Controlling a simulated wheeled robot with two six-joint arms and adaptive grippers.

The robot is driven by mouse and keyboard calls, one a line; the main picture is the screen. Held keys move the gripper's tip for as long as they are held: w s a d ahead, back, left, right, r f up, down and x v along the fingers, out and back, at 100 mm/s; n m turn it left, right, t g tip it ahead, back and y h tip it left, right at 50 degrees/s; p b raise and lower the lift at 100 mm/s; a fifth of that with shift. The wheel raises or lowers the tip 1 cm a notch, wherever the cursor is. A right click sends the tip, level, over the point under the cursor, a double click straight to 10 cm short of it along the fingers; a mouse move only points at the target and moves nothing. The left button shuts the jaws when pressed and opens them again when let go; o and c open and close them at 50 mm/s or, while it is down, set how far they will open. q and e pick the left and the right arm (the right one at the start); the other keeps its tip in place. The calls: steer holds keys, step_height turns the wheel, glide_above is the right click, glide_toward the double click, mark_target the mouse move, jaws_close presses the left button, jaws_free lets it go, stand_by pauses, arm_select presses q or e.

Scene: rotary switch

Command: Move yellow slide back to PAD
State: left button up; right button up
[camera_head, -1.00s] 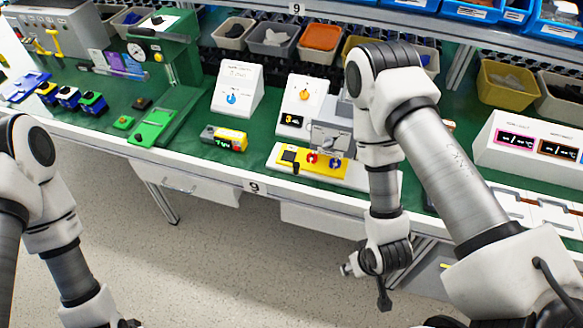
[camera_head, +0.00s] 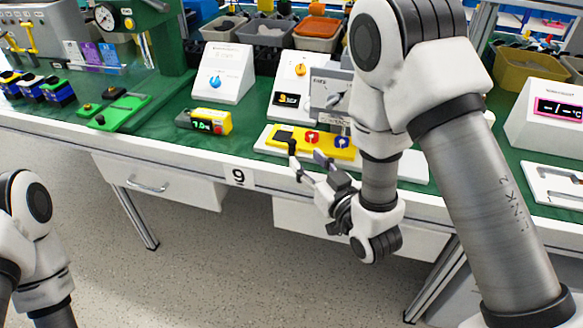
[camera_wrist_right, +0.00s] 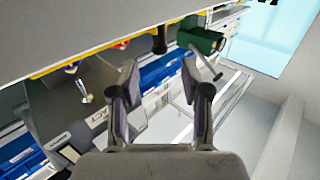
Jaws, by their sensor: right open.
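The yellow slide (camera_head: 325,149) lies on a white base (camera_head: 400,163) near the front edge of the bench. It carries a dark block at its left, a red knob (camera_head: 312,137) and a blue knob (camera_head: 342,142). My right gripper (camera_head: 305,157) is open and empty at the front of the slide's left part; contact cannot be told. In the right wrist view the open fingers (camera_wrist_right: 162,85) have nothing between them, and a black knob (camera_wrist_right: 159,40) shows beyond. A PAD label cannot be read. My left gripper is out of view.
A grey machine (camera_head: 325,90) stands behind the slide, partly hidden by my right arm. The bench front edge and drawers (camera_head: 160,182) are close below.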

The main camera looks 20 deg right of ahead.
mark_target(294, 145)
steer(key=shift+w+r, duration=0.25)
steer(key=shift+w, duration=0.1)
steer(key=w, duration=0.3)
steer(key=w+a, duration=0.1)
steer(key=w, duration=0.2)
steer(key=shift+w+a+f+p, duration=0.1)
steer(key=shift+w+a+p, duration=0.1)
steer(key=shift+w+p, duration=0.15)
steer(key=shift+c, duration=0.3)
jaws_close()
